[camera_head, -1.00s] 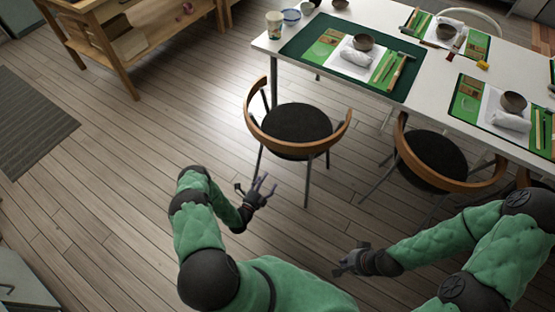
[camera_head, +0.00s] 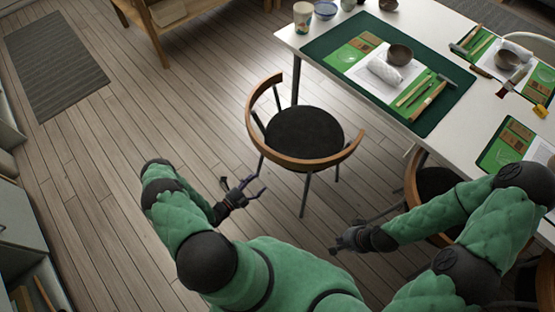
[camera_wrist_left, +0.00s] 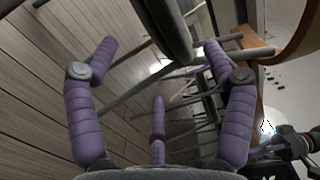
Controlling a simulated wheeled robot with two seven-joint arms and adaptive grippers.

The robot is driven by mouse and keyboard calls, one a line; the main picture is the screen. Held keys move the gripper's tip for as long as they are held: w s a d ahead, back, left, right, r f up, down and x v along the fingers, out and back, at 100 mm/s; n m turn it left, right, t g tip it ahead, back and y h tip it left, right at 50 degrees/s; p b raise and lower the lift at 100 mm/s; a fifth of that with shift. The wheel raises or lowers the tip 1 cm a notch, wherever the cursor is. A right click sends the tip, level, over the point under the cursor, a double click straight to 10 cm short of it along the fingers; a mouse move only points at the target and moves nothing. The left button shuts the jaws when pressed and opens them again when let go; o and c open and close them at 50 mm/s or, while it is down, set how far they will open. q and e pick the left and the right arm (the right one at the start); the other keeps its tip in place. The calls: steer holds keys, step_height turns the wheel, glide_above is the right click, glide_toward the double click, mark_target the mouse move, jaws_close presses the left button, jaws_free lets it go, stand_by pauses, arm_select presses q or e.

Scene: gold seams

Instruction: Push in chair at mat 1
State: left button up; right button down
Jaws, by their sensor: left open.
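The chair (camera_head: 304,132) has a round black seat, thin dark legs and a curved wooden back facing me. It stands on the floor at the near left end of the white table (camera_head: 292,36), its seat outside the table edge. The dark green mat (camera_head: 321,42) lies on that table end. My left gripper (camera_head: 257,186) is open and empty, just left of and below the chair's back; I cannot tell if it touches. Its spread purple fingers (camera_wrist_left: 160,52) show in the left wrist view. My right gripper (camera_head: 336,246) is low, nearer me, with its fingers unclear.
A second wooden-backed chair (camera_head: 411,185) stands to the right, partly behind my right arm. A wooden bench (camera_head: 150,30) is at the upper left and a grey rug (camera_head: 58,65) at the far left. The floor left of the chair is clear.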

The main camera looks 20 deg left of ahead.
arm_select(q)
steer(key=x, duration=1.4)
steer(key=shift+w+d, duration=0.15)
steer(key=shift+w, duration=0.15)
steer(key=shift+o, duration=1.3)
steer(key=shift+d, duration=0.1)
jaws_close()
steer(key=shift+c, duration=1.3)
jaws_free()
steer(key=shift+w, duration=0.1)
steer(key=v, duration=1.2)
